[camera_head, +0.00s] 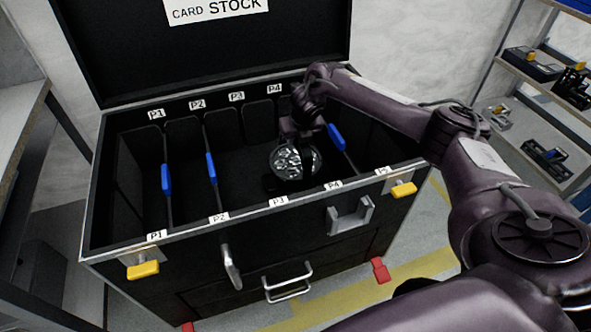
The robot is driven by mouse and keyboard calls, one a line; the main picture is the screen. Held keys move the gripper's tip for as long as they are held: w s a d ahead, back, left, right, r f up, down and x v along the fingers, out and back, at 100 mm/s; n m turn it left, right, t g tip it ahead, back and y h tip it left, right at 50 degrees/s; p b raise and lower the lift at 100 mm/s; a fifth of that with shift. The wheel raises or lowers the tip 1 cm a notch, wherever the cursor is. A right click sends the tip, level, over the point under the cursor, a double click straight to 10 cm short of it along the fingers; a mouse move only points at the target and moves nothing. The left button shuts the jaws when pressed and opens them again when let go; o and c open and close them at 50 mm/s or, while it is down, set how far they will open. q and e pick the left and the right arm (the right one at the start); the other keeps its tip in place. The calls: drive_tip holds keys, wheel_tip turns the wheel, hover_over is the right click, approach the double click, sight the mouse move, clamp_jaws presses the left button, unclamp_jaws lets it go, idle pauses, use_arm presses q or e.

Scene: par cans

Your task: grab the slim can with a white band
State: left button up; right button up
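A dark round can (284,164) with a shiny faceted face sits inside the open black case (236,232), in the wide space between two blue-tabbed dividers. Its face points up toward the camera. No white band can be made out on it. My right gripper (305,152) reaches down into the case from above, at the can's upper right rim. Its dark fingers overlap the can in the picture. Whether they are shut on it cannot be told. My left gripper is not in view.
Dividers with blue tabs (166,180), (211,168) and (336,137) split the case. Its raised lid (200,50) stands behind, labelled CARD STOCK. Shelves (540,110) with equipment stand at right, and a table (22,120) at left.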

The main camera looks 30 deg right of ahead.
clamp_jaws()
idle(0.9)
drive_tip(key=shift+w+r, duration=0.15)
drive_tip(key=shift+r, duration=0.05)
